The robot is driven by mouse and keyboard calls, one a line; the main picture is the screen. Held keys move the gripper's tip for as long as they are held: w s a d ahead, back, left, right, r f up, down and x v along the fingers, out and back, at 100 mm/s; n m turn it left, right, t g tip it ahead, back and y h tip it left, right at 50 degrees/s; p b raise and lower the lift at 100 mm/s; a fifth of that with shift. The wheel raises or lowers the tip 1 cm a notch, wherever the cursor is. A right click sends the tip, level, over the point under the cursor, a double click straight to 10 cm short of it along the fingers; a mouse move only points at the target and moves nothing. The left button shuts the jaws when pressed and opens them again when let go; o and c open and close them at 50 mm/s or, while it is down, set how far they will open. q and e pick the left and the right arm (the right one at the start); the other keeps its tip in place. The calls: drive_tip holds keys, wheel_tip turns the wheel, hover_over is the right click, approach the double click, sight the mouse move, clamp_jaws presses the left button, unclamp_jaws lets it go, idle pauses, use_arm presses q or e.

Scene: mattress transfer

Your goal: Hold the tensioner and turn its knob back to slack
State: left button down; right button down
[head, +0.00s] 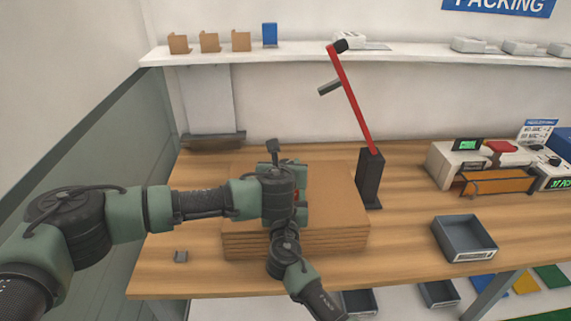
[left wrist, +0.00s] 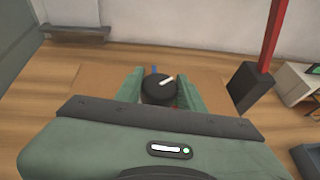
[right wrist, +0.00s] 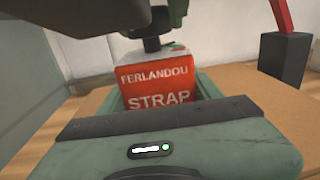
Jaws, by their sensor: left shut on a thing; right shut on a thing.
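The tensioner (right wrist: 158,82) is a red block lettered "FERLANDOU STRAP" with a pale top. In the right wrist view it sits between the green fingers of my right gripper (right wrist: 160,92), which is shut on it. Its knob (left wrist: 157,92) is a dark disc with a white pointer bar towards the upper right. In the left wrist view the green fingers of my left gripper (left wrist: 160,90) are on both sides of the knob and shut on it. A small blue mark shows just behind the knob. In the head view my arms hide nearly all of the tensioner.
Stacked cardboard (head: 340,235) lies under my grippers. A dark post (head: 370,180) with a red lever (head: 352,105) stands close on the right. Further right are a grey bin (head: 464,240) and packing devices (head: 458,160). A shelf (head: 400,58) runs behind.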

use_arm(q)
drive_tip(key=n+y, duration=0.3)
drive_tip(key=shift+d+y, duration=0.1)
drive_tip(key=shift+y, duration=0.3)
drive_tip(key=shift+r+n+g+y, duration=0.1)
drive_tip(key=shift+n+g+y, duration=0.5)
drive_tip(key=shift+n+y, duration=1.65)
drive_tip(key=shift+y, duration=0.25)
drive_tip(key=c, duration=0.9)
unclamp_jaws()
drive_tip(key=shift+o, duration=0.2)
drive_tip(key=v, duration=1.1)
drive_tip(key=shift+s+r, duration=0.3)
